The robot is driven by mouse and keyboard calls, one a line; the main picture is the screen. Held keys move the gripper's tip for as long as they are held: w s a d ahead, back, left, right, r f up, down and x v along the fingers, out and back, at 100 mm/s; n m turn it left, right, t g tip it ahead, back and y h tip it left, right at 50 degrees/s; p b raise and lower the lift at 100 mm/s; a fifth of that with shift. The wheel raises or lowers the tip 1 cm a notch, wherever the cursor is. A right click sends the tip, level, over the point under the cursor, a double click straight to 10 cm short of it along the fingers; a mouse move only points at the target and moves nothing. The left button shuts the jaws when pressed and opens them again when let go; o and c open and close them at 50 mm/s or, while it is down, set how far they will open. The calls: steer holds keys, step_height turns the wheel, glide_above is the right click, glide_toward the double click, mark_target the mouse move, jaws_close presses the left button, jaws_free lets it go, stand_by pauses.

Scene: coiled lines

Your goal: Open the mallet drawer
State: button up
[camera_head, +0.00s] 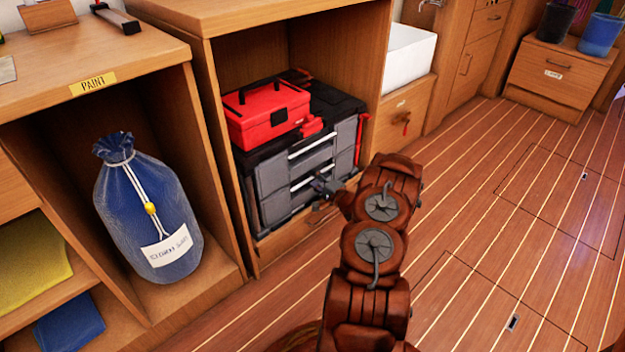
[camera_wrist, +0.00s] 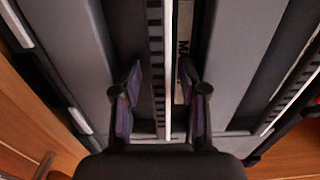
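A grey and black tool chest (camera_head: 300,172) stands in the wooden cubby, its drawers crossed by pale handle bars. My gripper (camera_head: 322,187) is in front of its lower drawer front. In the wrist view my gripper (camera_wrist: 158,92) is open, with one dark finger on each side of a long pale handle bar (camera_wrist: 168,60). The fingers look apart from the bar. A label (camera_wrist: 185,45) beside the bar begins with "MA"; the rest is hidden by the right finger. The drawer looks shut.
A red toolbox (camera_head: 266,115) sits on the chest. The cubby's wooden side wall (camera_head: 222,165) is close on the left. A blue bag (camera_head: 148,210) stands in the left cubby. The plank floor (camera_head: 490,230) on the right is clear.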

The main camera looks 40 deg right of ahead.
jaws_close()
stand_by(0.3)
steer(key=shift+a, duration=0.2)
steer(key=shift+d, duration=0.1)
steer(key=shift+s, duration=0.15)
